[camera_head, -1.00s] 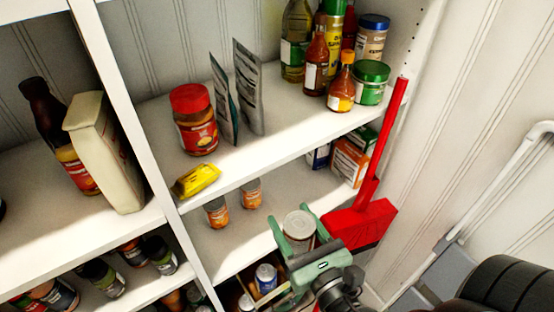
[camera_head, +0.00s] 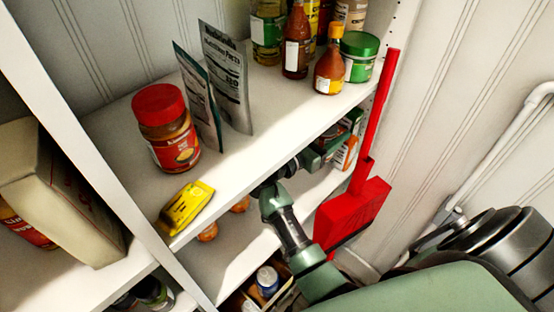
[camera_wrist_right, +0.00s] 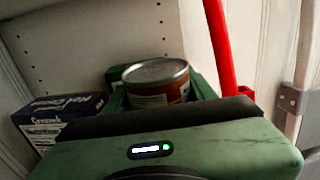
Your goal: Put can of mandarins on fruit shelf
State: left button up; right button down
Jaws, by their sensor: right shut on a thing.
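A can with a silvery lid and an orange-brown label, the can of mandarins (camera_wrist_right: 157,82), stands between the green fingers of my right gripper in the right wrist view. The gripper is shut on it. In the head view my right gripper (camera_head: 328,145) reaches into the shelf level (camera_head: 215,268) below the peanut butter, close to the upper board's front edge. I cannot make out the can clearly there. Two small orange-labelled jars (camera_head: 207,232) on that level are mostly hidden by the upper board. My left gripper is not in view.
A dark blue box (camera_wrist_right: 62,118) stands left of the can in the wrist view. A red dustpan (camera_head: 352,212) with a long handle stands right of the gripper. The upper shelf holds a peanut butter jar (camera_head: 165,128), a yellow packet (camera_head: 187,206), pouches and bottles.

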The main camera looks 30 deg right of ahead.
notch_tip(320, 180, down, 10)
jog(key=shift+r, duration=0.1)
dwell(0.4)
jog(key=c, duration=0.5)
grip_release()
jog(key=shift+f, duration=0.2)
jog(key=shift+r, duration=0.15)
